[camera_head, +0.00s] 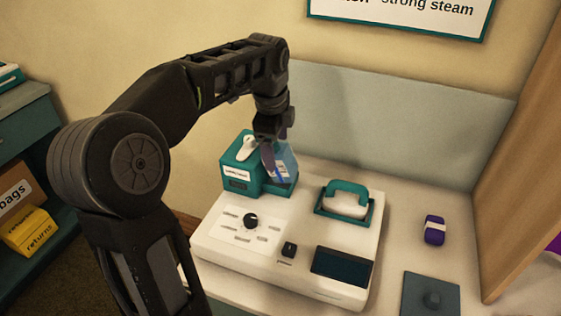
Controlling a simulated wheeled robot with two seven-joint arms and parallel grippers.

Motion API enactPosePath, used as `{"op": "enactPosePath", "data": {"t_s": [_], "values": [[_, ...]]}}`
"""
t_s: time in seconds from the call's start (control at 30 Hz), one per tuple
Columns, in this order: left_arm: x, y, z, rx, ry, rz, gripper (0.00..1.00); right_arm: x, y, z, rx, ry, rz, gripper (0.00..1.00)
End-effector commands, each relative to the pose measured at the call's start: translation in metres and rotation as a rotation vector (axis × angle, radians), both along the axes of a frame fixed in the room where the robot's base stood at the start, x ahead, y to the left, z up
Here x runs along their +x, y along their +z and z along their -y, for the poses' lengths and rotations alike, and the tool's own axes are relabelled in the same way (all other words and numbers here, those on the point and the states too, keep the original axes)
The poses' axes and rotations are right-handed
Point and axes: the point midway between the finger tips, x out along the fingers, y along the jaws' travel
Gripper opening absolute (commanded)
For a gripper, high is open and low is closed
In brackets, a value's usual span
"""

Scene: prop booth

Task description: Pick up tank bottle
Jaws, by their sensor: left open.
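The tank bottle (286,168) is a clear, bluish bottle in the teal tank housing (238,186) at the back left of the white steam station. My left gripper (270,150) points down at the bottle from above, with its fingers at the bottle's upper left side. It is open. I cannot tell whether the fingers touch the bottle, and they partly hide it. A white lever or cap (246,148) stands on the housing just left of the fingers. My right gripper is not in view.
The white station (214,250) carries a black dial (250,221), a dark screen (342,266) and an iron with a teal handle (346,188). A purple object (434,230) and a grey-blue plate (432,294) lie to the right. A wooden panel (520,170) bounds the right side.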

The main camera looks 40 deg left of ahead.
Motion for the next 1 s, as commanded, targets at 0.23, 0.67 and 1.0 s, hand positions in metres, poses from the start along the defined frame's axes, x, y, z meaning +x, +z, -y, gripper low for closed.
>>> {"op": "enactPosePath", "data": {"t_s": [0.23, 0.67, 1.0], "values": [[0.001, -0.004, 0.001, 0.0, 0.0, -0.001, 0.78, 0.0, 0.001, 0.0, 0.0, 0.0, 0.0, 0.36], [0.012, -0.05, 0.003, 0.001, 0.0, 0.001, 0.78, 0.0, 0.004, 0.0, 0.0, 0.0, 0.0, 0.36], [0.012, -0.05, 0.003, 0.0, 0.0, 0.001, 0.78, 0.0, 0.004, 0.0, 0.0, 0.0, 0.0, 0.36]]}}
